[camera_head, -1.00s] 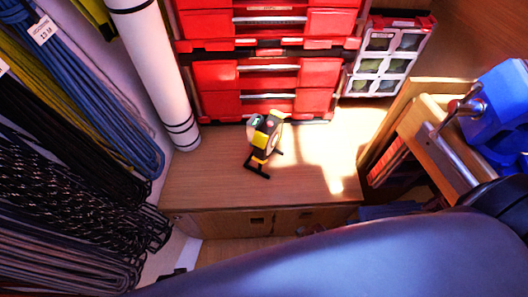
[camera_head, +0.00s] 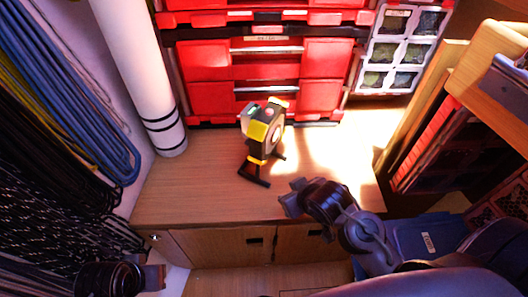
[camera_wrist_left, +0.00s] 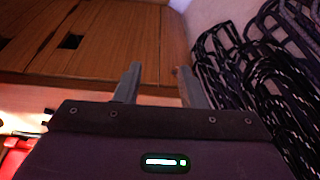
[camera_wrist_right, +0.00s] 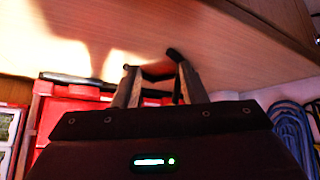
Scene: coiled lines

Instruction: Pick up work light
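The work light (camera_head: 262,132), yellow and black with a dark stand, stands upright on the wooden bench top (camera_head: 200,190). My right gripper (camera_head: 290,195) is open and empty near the bench's front edge, in front of the light and a little right, apart from it. In the right wrist view, dark bars that look like the light's stand (camera_wrist_right: 158,76) show beyond and between the open fingers; the body is hidden. My left gripper (camera_head: 154,277) is low at the left, in front of the bench. In the left wrist view its fingers (camera_wrist_left: 157,85) are apart with nothing between them.
Red drawer cases (camera_head: 265,75) stand behind the light. A white roll (camera_head: 135,70) and hanging coiled lines (camera_head: 75,90) are at left. A small-parts case (camera_head: 400,45) and wooden shelving (camera_head: 490,70) are at right. The bench around the light is clear.

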